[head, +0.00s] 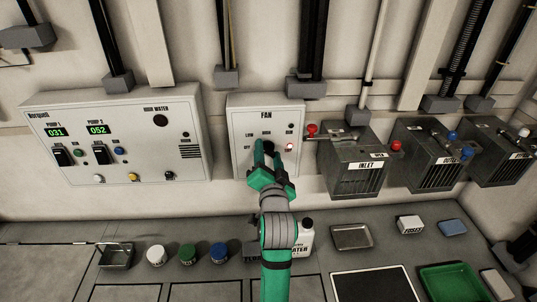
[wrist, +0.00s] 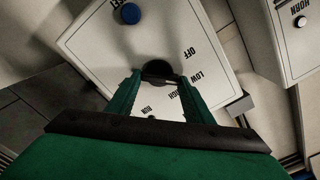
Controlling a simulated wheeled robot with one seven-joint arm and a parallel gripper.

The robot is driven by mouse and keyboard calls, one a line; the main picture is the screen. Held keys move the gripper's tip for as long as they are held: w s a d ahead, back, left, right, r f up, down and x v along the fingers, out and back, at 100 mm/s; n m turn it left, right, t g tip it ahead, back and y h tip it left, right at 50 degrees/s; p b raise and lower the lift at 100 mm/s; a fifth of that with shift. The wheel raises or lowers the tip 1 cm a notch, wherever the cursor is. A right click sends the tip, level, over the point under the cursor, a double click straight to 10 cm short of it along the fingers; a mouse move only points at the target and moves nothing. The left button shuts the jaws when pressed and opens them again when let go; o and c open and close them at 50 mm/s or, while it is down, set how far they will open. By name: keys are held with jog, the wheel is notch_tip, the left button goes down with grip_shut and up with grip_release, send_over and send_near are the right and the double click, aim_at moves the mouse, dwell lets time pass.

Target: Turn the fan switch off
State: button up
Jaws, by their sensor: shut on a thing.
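The white fan panel (head: 239,112) is on the wall in the middle of the head view, with FAN printed near its top. In the wrist view the panel (wrist: 215,60) appears turned over, with OFF, LOW and HIGH printed around a round black knob (wrist: 157,69), the fan switch. My gripper (head: 265,152) reaches up to the panel and hides the knob in the head view. In the wrist view its fingers (wrist: 158,80) are shut on the knob, one on each side. Where the knob points cannot be told.
A control box (head: 60,108) with green displays is left of the panel. Below, the bench holds several small jars, a white bottle (head: 304,238) and a metal tray (head: 352,229).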

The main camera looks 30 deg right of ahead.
jog(key=n, duration=0.4)
jog(key=shift+n, duration=0.4)
jog(key=shift+a+f+n, duration=0.1)
jog(key=shift+n, duration=1.8)
jog(key=o, duration=1.1)
jog(key=shift+c, duration=0.2)
jog(key=shift+a, duration=0.1)
jog(key=v, duration=1)
jog(key=shift+s, duration=0.35)
jog(key=shift+a, duration=0.1)
